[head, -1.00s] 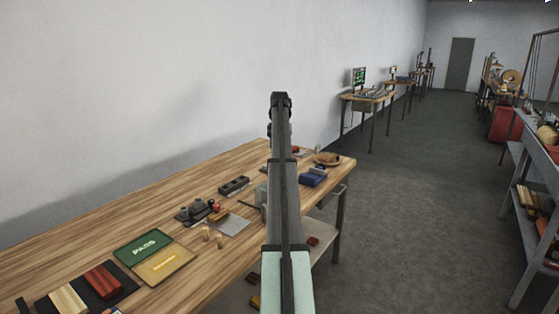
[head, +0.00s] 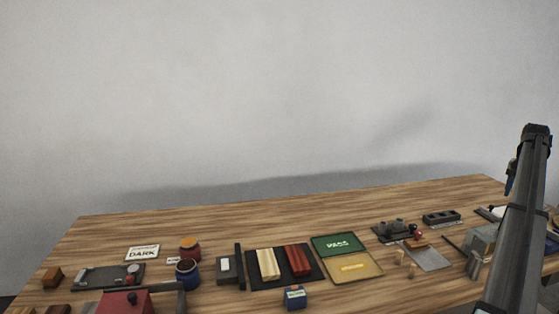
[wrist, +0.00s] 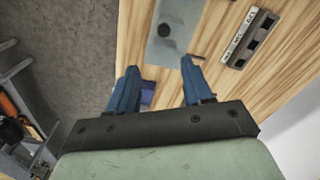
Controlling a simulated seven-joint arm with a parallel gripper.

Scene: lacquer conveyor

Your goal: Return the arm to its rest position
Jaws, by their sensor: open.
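My arm (head: 518,235) rises along the right edge of the head view, over the right end of the wooden workbench (head: 330,205). A small blue part shows beside its upper end, but the jaws are not clear there. In the wrist view my gripper (wrist: 160,66) has its two blue fingers spread apart with nothing held between them. A blue thing (wrist: 148,92) is partly hidden between the fingers.
The bench holds a green PASS mat (head: 338,238), a yellow mat (head: 355,281), a dark tray (head: 280,274) with cream and red blocks, jars (head: 188,272), and a DARK sign (head: 142,253). The bench's back strip is clear before the wall. Shelving (wrist: 25,110) shows left in the wrist view.

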